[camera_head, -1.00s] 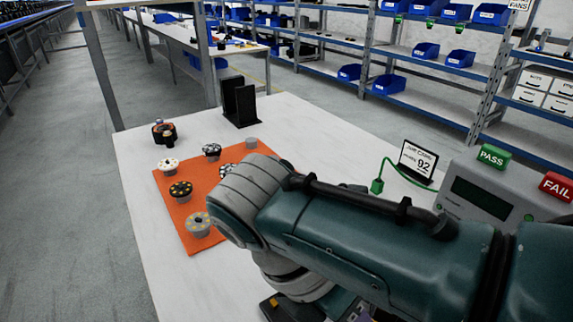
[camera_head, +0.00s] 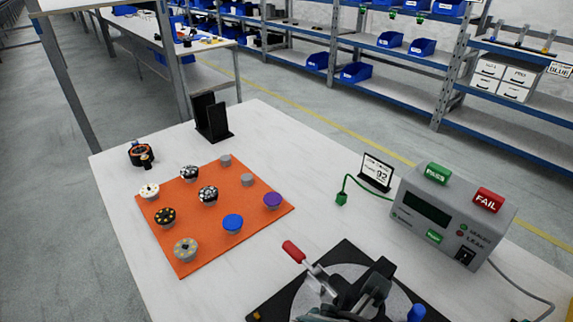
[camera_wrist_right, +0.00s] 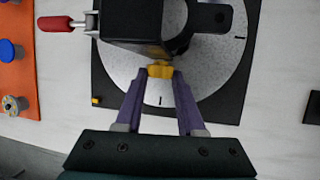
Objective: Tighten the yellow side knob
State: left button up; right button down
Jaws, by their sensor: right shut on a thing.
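The yellow side knob (camera_wrist_right: 160,71) sticks out from the near side of a black fixture (camera_wrist_right: 140,25) in the right wrist view. My right gripper (camera_wrist_right: 161,76) has its two purple fingertips closed on either side of the knob. The fixture stands on a round speckled grey plate over a black square base (camera_wrist_right: 225,92). A red handle (camera_wrist_right: 55,24) points left from it. In the head view the fixture (camera_head: 372,290) is at the bottom edge, with the red handle (camera_head: 293,251) toward the back left; the yellow knob cannot be made out there. My left gripper is not in view.
An orange mat (camera_head: 215,250) with several small round parts lies left of the fixture. A grey tester (camera_head: 450,220) with PASS and FAIL blocks and a small sign (camera_head: 377,170) stand to the right. A black holder (camera_head: 211,118) stands at the back. White table is clear between.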

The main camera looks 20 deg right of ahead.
dwell(0.4)
jog(key=c, duration=0.8)
grip_release()
jog(key=shift+o, duration=0.2)
jog(key=shift+s+r, duration=0.1)
jog(key=shift+r, duration=0.2)
jog(key=p+v, duration=0.4)
jog(key=v, duration=0.5)
jog(key=shift+s+p, duration=0.2)
jog(key=shift+p, duration=0.15)
jog(key=shift+a, duration=0.1)
